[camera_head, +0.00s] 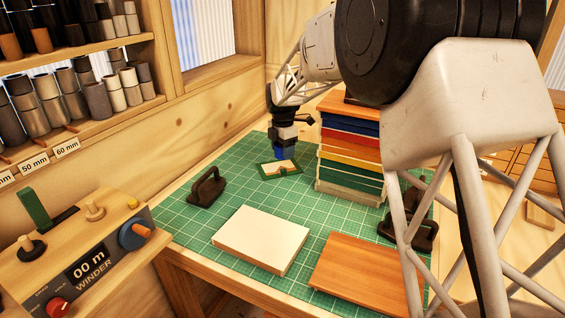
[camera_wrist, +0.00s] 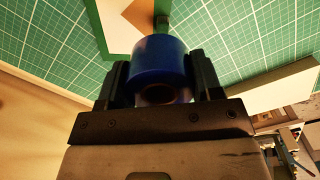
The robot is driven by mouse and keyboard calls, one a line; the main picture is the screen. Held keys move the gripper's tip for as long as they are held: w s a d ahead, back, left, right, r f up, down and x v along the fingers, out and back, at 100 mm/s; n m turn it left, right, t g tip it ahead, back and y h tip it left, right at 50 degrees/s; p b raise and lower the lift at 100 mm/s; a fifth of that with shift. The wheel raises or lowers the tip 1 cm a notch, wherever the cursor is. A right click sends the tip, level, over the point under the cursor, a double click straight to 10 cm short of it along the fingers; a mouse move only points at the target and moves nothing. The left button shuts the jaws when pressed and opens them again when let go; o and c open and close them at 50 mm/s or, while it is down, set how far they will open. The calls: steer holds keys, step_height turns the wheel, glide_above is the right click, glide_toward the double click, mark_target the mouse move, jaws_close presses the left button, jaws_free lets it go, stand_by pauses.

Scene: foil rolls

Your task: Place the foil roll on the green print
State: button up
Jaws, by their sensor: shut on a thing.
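A blue foil roll (camera_wrist: 160,55) is held between the two dark fingers of my gripper (camera_wrist: 155,85), with its hollow end facing the wrist camera. In the head view the roll (camera_head: 279,154) shows as a small blue patch under my gripper (camera_head: 284,145). The green print (camera_head: 264,171), a small sheet with a green border and a pale middle, lies on the cutting mat just below the roll. It also shows in the wrist view (camera_wrist: 97,22), beyond the roll and partly hidden by it. I cannot tell whether the roll touches the print.
A stack of coloured boards (camera_head: 350,150) stands close to the right of the print. A black-handled tool (camera_head: 207,187) lies to its left. A pale block (camera_head: 262,238) and a brown board (camera_head: 365,272) lie in front. The green mat (camera_head: 205,222) has free room between them.

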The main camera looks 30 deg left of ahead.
mark_target(283, 169)
steer(key=shift+f, duration=0.1)
steer(key=shift+f, duration=2.45)
steer(key=shift+f, duration=0.15)
steer(key=o, duration=1)
steer(key=shift+r, duration=0.2)
step_height(283, 169, up, 12)
